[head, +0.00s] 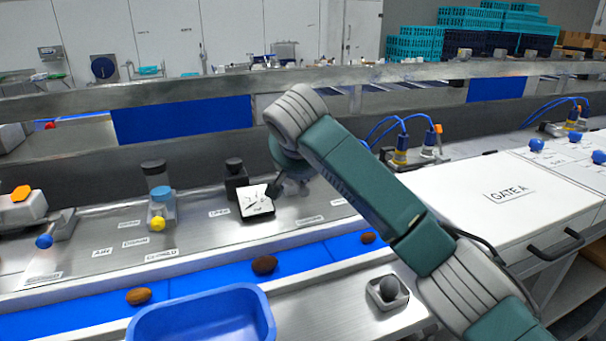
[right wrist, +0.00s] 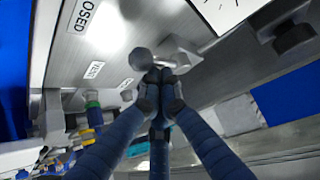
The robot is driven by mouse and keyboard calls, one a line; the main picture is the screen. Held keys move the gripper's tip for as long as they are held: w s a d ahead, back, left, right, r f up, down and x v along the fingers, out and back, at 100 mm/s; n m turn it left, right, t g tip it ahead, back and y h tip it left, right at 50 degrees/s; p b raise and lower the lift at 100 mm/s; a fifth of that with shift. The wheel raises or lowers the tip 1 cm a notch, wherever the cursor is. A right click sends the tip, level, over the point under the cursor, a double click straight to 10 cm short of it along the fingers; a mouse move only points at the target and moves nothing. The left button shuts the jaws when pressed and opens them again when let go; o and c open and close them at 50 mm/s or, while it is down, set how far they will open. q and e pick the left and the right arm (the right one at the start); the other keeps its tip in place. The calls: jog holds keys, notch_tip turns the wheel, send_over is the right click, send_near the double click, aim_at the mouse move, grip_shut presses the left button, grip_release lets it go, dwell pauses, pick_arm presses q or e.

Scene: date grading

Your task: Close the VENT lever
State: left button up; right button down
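The VENT lever (right wrist: 142,60) is a shiny grey metal part on the steel panel in the right wrist view, near a VENT label (right wrist: 93,70) and a label ending in "OSED" (right wrist: 88,16). In the head view my right gripper (head: 290,170) is mostly hidden behind my own arm, over the back panel, and the lever is largely hidden too. My left gripper is not in view.
A dial gauge (head: 257,201) stands left of my right gripper. Dates (head: 264,264) lie on the blue belt (head: 205,280) in front. A blue bin (head: 205,315) and a grey ball in a holder (head: 388,289) are nearer.

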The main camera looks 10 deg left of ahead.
jog(key=shift+s+a+f, duration=0.1)
jog(key=shift+s+f, duration=0.05)
jog(key=shift+f, duration=0.15)
jog(key=w+d+p, duration=0.1)
jog(key=w+d+r+p, duration=0.1)
jog(key=shift+d+r, duration=0.1)
jog(key=shift+d, duration=0.2)
jog(key=shift+w+d+r, duration=0.1)
jog(key=shift+r, duration=0.05)
pick_arm(q)
jog(key=b, duration=0.1)
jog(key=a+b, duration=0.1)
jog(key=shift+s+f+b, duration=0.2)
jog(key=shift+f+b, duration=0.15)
pick_arm(e)
jog(key=s+a+r, duration=0.3)
jog(key=a+r, duration=0.2)
jog(key=r, duration=0.2)
jog(key=shift+s, duration=0.3)
jog(key=shift+a, duration=0.15)
